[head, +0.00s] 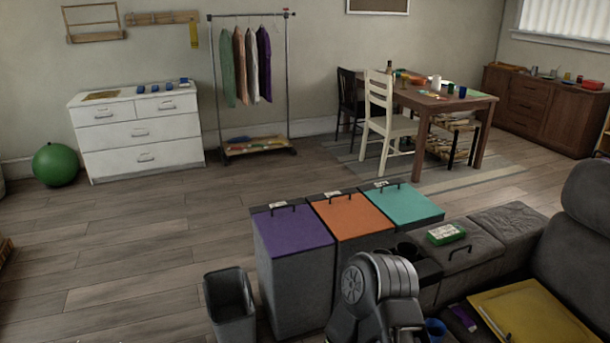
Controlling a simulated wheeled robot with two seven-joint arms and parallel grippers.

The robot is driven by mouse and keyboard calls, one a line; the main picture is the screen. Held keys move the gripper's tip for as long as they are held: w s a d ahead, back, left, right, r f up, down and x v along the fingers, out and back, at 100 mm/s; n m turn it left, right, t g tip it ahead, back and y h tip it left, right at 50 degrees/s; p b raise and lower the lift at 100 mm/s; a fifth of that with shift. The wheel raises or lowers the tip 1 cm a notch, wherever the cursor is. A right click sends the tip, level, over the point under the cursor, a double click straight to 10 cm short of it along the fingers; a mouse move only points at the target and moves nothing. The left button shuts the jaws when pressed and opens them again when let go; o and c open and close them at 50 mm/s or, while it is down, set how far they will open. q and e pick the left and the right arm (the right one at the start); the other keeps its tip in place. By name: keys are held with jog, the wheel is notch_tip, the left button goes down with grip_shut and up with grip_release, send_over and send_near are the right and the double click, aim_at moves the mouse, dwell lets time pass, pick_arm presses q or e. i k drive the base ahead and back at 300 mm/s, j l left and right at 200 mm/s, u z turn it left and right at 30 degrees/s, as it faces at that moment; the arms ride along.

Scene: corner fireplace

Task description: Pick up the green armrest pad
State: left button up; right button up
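A small green block-like item with a pale patch on top (446,234) lies on the grey padded console of the sofa, right of centre. It is the only green thing on the armrest area, and I take it for the green armrest pad. It lies flat, with nothing on it and nothing touching it from my arms. A dark grey link of my own arm rises at the bottom centre, left of and nearer than the pad. Neither of my grippers shows in the head view.
Bins with purple (290,231), orange (352,215) and teal (404,204) lids stand left of the console. Dark cup holders (406,251) and a black handle (460,251) are beside the pad. An open grey bin (231,308) stands at front left. A yellow folder-like item (533,314) lies on the seat.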

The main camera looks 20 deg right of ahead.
aim_at(444, 234)
jog(key=i, duration=1.95)
jog(key=z, duration=4.1)
